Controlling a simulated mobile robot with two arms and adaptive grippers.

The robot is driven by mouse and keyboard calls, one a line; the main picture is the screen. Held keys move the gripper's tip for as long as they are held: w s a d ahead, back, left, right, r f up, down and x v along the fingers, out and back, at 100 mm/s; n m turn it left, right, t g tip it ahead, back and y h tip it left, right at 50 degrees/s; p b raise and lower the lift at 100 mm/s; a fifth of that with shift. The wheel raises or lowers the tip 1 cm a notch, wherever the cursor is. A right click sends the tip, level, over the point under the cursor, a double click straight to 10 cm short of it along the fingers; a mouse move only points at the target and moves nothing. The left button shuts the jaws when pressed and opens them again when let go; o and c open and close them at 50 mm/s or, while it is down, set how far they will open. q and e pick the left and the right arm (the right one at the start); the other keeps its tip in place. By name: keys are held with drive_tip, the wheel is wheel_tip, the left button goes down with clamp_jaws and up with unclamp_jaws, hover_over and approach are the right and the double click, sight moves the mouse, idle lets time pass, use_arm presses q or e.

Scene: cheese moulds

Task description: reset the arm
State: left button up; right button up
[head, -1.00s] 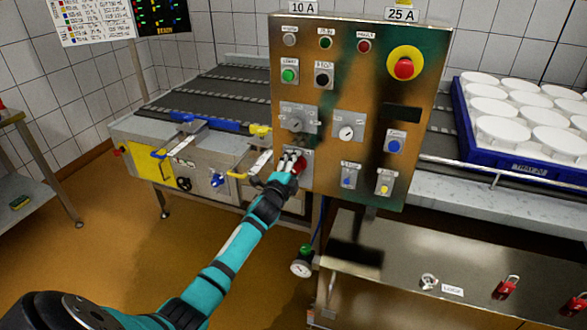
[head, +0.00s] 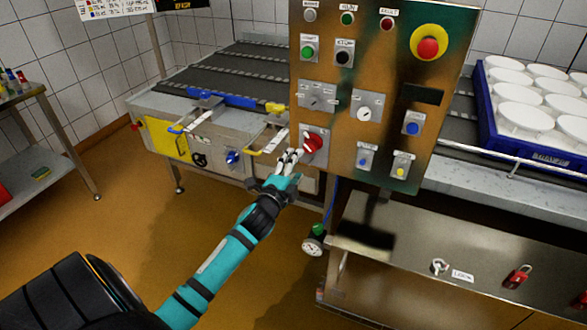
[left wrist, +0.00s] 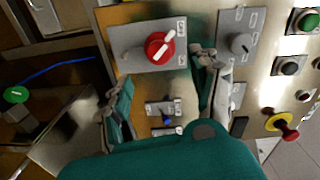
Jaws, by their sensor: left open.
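My left arm reaches in from the lower left of the head view. Its gripper (head: 289,158) is in front of the lower left part of the metal control panel (head: 385,85). The gripper is open and empty. A red rotary switch (head: 313,144) with a white bar sits just right of the fingertips in the head view, apart from them. In the left wrist view the red switch (left wrist: 160,47) shows beyond and between the two spread fingers (left wrist: 160,85), its white bar slanted. My right gripper is not in view.
The panel also carries a red emergency button (head: 428,48) on yellow, and a green button (head: 308,51). A conveyor (head: 240,75) runs behind it. A blue crate (head: 545,160) of white moulds stands at the right. A red padlock (head: 517,277) is on the lower cabinet.

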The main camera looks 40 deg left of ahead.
use_arm(q)
drive_tip(key=shift+s, duration=0.45)
